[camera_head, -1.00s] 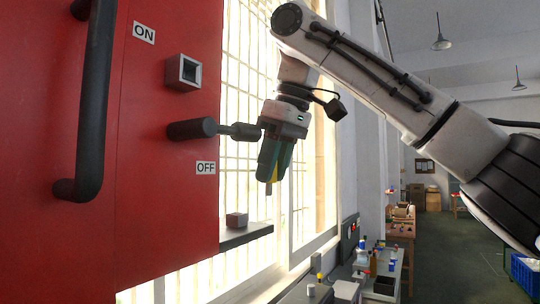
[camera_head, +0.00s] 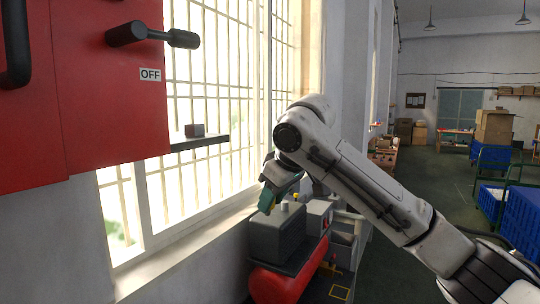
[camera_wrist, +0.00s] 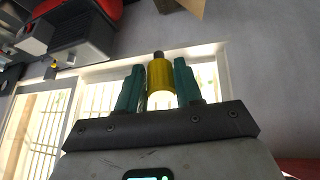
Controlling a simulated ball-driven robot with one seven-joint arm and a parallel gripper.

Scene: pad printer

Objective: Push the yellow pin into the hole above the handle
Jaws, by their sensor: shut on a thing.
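The yellow pin (camera_wrist: 160,78), with a dark tip, is held between the two green fingers of my gripper (camera_wrist: 160,88) in the wrist view. In the head view my gripper (camera_head: 272,196) is low at the middle, by the window and over a grey machine, well apart from the handle. The pin cannot be made out clearly there. The black handle (camera_head: 150,36) sticks out of the red cabinet (camera_head: 105,95) at the upper left, above the OFF label (camera_head: 150,75). The hole above the handle is outside both present views.
A small shelf (camera_head: 200,142) with a dark block (camera_head: 195,130) juts from the cabinet. A grey machine with a red tank (camera_head: 285,285) stands below my gripper. Barred windows (camera_head: 215,100) fill the wall behind. Blue crates (camera_head: 520,215) stand on the floor at right.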

